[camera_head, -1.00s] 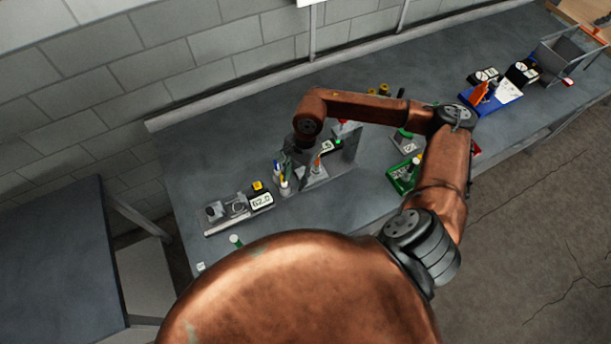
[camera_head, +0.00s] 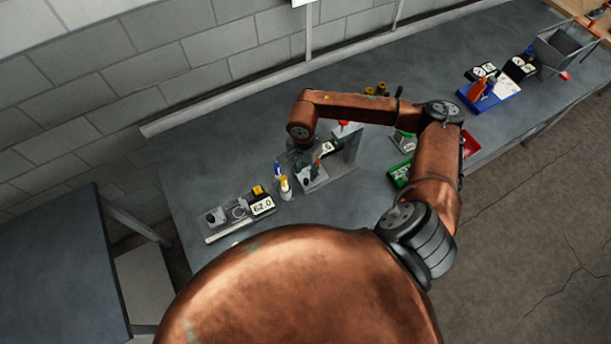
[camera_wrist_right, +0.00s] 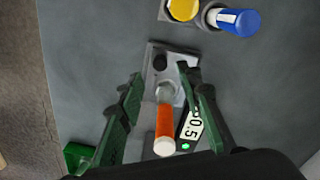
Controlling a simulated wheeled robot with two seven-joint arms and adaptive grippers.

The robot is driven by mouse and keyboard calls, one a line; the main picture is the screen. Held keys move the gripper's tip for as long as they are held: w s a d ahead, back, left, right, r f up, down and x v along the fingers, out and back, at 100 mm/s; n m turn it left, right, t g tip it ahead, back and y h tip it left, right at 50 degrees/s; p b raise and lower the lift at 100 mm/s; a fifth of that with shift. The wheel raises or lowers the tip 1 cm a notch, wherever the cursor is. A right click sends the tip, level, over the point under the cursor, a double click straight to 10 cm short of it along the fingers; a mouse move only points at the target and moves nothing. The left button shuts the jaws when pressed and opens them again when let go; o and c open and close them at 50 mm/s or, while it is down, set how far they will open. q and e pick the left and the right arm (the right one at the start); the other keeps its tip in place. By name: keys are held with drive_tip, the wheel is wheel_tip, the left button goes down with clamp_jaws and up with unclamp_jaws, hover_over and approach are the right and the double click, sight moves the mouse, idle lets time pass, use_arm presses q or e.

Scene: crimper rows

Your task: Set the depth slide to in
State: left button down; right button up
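The crimper station (camera_head: 312,178) stands on the bench under my right arm, with a grey base plate, an orange part and a small display. In the wrist view its plate (camera_wrist_right: 154,52) carries dark knobs, an orange handle with a white end (camera_wrist_right: 165,125), a display reading about 0.5 (camera_wrist_right: 192,126) and a lit green lamp (camera_wrist_right: 186,146). I cannot tell which part is the depth slide. My right gripper (camera_wrist_right: 160,78) is open, its green fingers on either side of the orange handle with gaps visible; it is mostly hidden in the head view (camera_head: 298,157). My left gripper is out of view.
A green tray (camera_head: 400,174) and a blue tray (camera_head: 490,95) lie right. The bench front is partly hidden by my body.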

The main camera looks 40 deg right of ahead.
sight(306, 179)
drive_tip(key=shift+s+f+p, duration=0.1)
drive_tip(key=shift+f+p, duration=0.3)
drive_tip(key=shift+f, duration=2.2)
drive_tip(key=shift+c, duration=0.6)
clamp_jaws()
